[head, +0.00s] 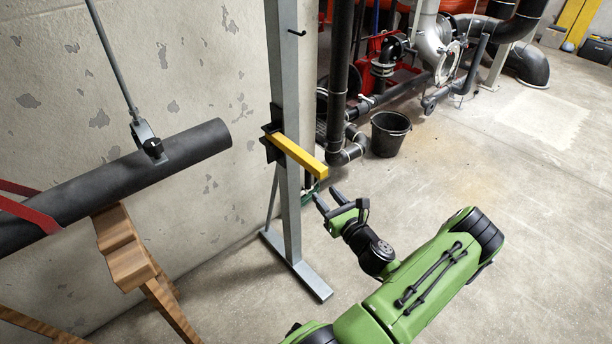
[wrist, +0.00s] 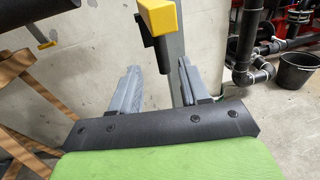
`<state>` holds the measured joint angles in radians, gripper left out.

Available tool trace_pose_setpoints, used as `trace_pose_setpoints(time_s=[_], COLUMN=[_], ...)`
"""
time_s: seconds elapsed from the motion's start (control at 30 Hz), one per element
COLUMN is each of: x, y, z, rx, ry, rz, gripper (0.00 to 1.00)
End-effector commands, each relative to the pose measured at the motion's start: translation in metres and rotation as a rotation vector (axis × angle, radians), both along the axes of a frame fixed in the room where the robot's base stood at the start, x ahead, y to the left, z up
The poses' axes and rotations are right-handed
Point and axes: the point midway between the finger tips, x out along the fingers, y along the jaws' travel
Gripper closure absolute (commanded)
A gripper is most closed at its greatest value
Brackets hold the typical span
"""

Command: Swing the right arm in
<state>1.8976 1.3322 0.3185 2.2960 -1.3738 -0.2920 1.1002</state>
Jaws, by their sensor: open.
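The right arm is a yellow bar (head: 300,155) hinged by a dark bracket (head: 273,143) on a grey steel post (head: 285,90). It points out from the post toward the lower right, away from the wall. My gripper (head: 328,200) is open and empty, just below and beyond the bar's free end.
A dark pipe (head: 120,180) hangs at the left from a rod with a clamp (head: 147,138), above a wooden trestle (head: 125,250). A black bucket (head: 389,133) and pipework (head: 385,65) stand behind. The post's foot (head: 310,280) lies on the floor.

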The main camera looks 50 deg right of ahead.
Motion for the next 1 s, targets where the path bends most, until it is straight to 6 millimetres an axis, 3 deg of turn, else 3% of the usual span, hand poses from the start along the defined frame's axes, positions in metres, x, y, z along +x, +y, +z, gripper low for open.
trace_pose_setpoints(time_s=[0.2, 0.4, 0.77, 1.0], x=[0.053, 0.088, 0.097, 0.097], y=[-0.022, -0.038, -0.043, -0.043], z=[-0.001, -0.001, 0.0, 0.0], rx=[-0.008, -0.005, -0.001, -0.001], ry=[0.0, 0.001, 0.001, 0.001], rz=[0.005, 0.004, 0.001, 0.002], gripper=[0.54, 0.54, 0.54, 0.9])
